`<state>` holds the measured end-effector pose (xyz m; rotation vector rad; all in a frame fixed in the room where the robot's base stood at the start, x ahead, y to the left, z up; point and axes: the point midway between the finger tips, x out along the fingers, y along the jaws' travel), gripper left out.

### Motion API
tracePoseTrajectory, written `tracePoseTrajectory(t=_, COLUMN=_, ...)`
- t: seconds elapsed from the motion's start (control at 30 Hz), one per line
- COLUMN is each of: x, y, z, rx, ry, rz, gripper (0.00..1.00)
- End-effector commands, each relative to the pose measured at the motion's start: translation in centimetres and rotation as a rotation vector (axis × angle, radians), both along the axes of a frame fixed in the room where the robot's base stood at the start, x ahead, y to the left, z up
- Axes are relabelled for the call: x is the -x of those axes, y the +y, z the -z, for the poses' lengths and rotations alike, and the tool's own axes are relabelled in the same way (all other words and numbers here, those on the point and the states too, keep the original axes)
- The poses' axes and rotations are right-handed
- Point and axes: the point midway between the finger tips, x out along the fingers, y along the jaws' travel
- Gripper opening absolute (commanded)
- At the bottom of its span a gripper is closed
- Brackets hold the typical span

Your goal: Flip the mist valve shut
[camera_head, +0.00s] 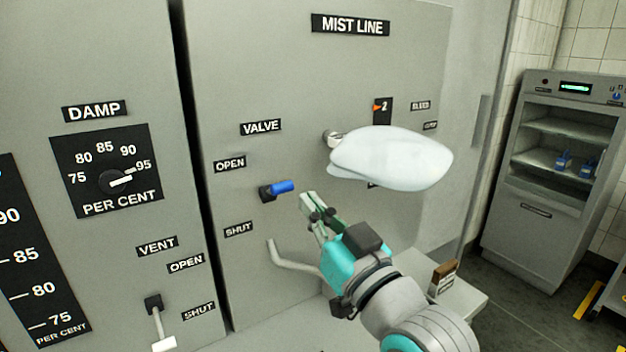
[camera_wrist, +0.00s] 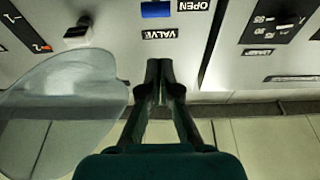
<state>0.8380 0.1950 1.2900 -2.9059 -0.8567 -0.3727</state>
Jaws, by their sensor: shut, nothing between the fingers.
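The mist valve is a small blue lever (camera_head: 282,187) on a dark mount on the grey panel, below the VALVE label (camera_head: 261,127). It sticks out from the panel, between the OPEN label (camera_head: 230,164) and the SHUT label (camera_head: 239,229). My gripper (camera_head: 308,199) is shut and empty, just right of the lever's tip and a little lower in the head view, with a small gap apparent. In the wrist view, the lever (camera_wrist: 157,9) shows at the top edge, beyond my fingertips (camera_wrist: 158,68); part of it is cut off.
A pale, rounded, glassy body (camera_head: 392,158) juts from the panel right of the valve, close above my gripper. A grey bent pipe (camera_head: 290,262) is below the lever. The vent lever (camera_head: 157,320) is lower left. A small box (camera_head: 443,277) sits on a ledge at right.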

Motion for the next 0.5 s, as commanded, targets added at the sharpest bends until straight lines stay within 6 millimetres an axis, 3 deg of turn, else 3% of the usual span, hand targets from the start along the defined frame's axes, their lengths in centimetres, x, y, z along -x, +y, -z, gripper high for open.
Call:
tracePoseTrajectory(t=0.13, x=0.2, y=0.5, z=-1.6, rx=0.005, ry=-0.017, rz=-0.015, gripper=0.00)
tracePoseTrajectory(t=0.5, x=0.2, y=0.7, z=-1.9, rx=0.008, ry=-0.018, rz=-0.019, gripper=0.00)
